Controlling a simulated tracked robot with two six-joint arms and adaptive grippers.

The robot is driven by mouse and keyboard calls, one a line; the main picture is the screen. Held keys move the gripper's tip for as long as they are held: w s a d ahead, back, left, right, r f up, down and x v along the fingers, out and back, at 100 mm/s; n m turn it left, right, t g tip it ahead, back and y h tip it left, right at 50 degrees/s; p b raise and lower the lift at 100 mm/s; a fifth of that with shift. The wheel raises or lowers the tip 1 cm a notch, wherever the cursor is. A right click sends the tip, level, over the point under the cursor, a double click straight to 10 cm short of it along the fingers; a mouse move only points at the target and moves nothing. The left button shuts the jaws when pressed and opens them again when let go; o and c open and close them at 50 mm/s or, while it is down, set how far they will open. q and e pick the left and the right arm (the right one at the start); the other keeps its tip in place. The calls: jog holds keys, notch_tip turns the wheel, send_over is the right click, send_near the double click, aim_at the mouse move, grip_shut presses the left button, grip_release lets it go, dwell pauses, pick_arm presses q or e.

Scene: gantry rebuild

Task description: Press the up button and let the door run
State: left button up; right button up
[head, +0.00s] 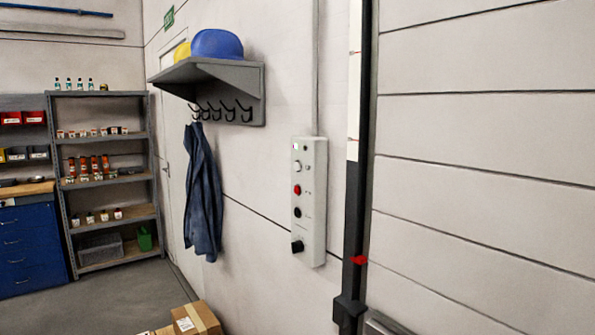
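A pale grey control box (315,225) is fixed upright on the white wall, with a conduit running up from its top. Down its face are a small lamp, a white button (297,166), a red button (297,190), a black button (297,212) and a black knob (297,246). Their labels are too small to read. To the right is a large panelled surface (480,160), which looks like the door, beside a dark vertical rail (354,220) with a red mark (359,260). Neither of my grippers is in view.
A shelf with hooks (215,80) holds blue and yellow helmets, with a blue garment (202,195) hanging below. A cardboard box (197,319) sits at the bottom. Metal shelving (108,95) and a blue drawer cabinet (30,245) stand at left. Floor between is clear.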

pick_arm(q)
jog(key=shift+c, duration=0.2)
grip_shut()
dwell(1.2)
